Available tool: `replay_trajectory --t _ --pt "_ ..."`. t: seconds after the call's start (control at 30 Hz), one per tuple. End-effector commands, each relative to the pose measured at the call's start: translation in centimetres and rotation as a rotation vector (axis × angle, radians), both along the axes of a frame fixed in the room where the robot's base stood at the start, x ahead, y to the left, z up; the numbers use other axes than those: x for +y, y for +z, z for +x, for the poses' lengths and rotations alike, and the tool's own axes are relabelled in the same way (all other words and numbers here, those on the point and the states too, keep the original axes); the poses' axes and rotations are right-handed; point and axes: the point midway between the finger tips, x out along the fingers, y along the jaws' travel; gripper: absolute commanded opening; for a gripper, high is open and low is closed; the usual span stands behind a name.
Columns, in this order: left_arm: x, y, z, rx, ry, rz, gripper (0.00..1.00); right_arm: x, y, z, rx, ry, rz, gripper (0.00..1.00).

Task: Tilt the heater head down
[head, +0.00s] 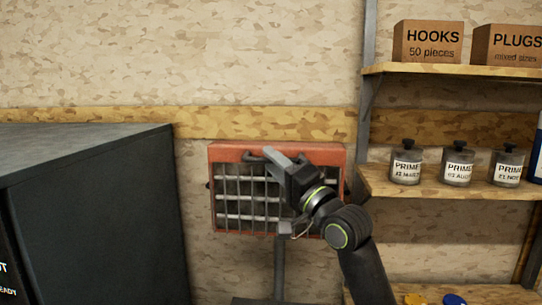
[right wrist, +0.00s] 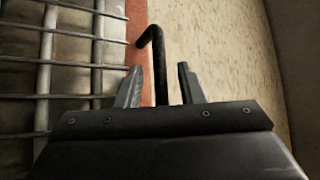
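The heater head (head: 222,153) is an orange-red box with a grille of bars, on a grey post (head: 279,262) against the wall. It looks about upright, its grille facing me. A black bent handle (right wrist: 157,60) stands out from its orange edge in the right wrist view. My right gripper (head: 272,155) is at the top of the heater head in the head view. In the right wrist view its two fingers (right wrist: 159,78) are apart, one on each side of the handle, with gaps showing. The gripper and forearm hide part of the grille. My left gripper is not seen.
A dark cabinet (head: 95,215) stands close on the left. On the right, wooden shelves (head: 430,187) hold several primer jars (head: 407,163), a hooks box (head: 428,42) and a plugs box (head: 508,45). A grey shelf upright (head: 364,110) stands just right of the heater.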

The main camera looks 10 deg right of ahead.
Motion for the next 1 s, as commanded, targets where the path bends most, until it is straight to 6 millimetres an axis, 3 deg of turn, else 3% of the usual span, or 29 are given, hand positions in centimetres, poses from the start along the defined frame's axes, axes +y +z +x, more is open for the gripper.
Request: replay_trajectory --t 0.47,0.73,1.0 --pt "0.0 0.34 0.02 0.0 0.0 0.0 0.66 0.65 0.53 1.11 -0.001 0.0 0.0 0.34" --pt "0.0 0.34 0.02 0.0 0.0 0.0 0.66 0.63 0.52 1.1 0.0 0.0 0.0 0.0" --pt "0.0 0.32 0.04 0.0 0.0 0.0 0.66 0.62 0.49 1.11 0.0 0.0 0.0 0.0"
